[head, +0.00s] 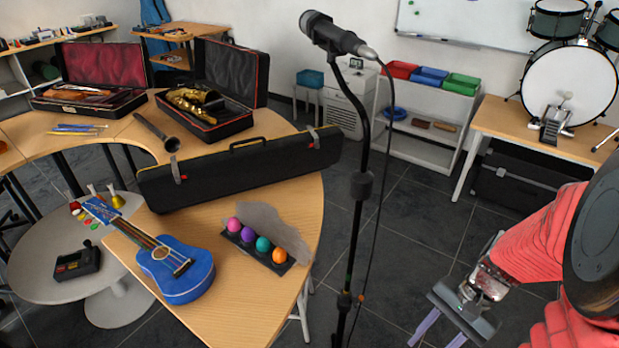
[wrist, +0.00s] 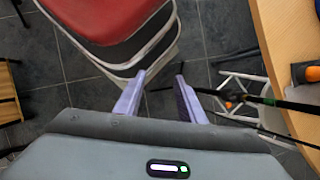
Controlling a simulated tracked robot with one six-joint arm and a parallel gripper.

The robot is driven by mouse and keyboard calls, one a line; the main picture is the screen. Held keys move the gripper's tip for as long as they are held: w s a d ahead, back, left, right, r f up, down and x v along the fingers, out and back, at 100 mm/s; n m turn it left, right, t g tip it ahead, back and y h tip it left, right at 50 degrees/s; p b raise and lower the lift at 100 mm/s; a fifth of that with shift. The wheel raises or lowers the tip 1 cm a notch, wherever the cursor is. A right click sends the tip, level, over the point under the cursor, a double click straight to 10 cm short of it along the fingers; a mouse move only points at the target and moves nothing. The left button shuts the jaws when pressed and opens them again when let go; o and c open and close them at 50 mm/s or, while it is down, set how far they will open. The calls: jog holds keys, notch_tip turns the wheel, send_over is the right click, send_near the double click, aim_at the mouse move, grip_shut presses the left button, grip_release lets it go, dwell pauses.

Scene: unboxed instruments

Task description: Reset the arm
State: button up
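My gripper (head: 441,331) is at the lower right of the head view, over the dark tiled floor and to the right of the microphone stand. Its two purple fingers point down and are cut off by the bottom edge. In the wrist view my gripper (wrist: 162,82) shows its fingers apart with nothing between them but floor behind. My arm in a red ribbed sleeve (head: 545,245) reaches in from the right edge.
A microphone stand (head: 361,215) rises mid-view. The curved wooden table (head: 240,315) holds a blue ukulele (head: 180,272), colored balls (head: 262,242) and a long black case (head: 240,172). A drum bench (head: 540,130) stands behind.

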jog(key=a+r+n+t+h, duration=0.1)
jog(key=a+r+n+t, duration=0.1)
jog(key=r, duration=0.5)
jog(key=w+a+r+n+t+h, duration=0.1)
jog(key=a+r+n+t+h, duration=0.1)
jog(key=r, duration=0.5)
jog(key=a+r+n+t+h, duration=0.1)
jog(key=a+r+n+t, duration=0.2)
jog(key=a+r+n, duration=0.2)
notch_tip(320, 180, up, 2)
jog(key=shift+w+a+n+t, duration=0.15)
jog(key=shift+a+n+t, duration=0.2)
jog(key=shift+n, duration=0.45)
jog(key=shift+d, duration=0.1)
jog(key=shift+c, duration=0.6)
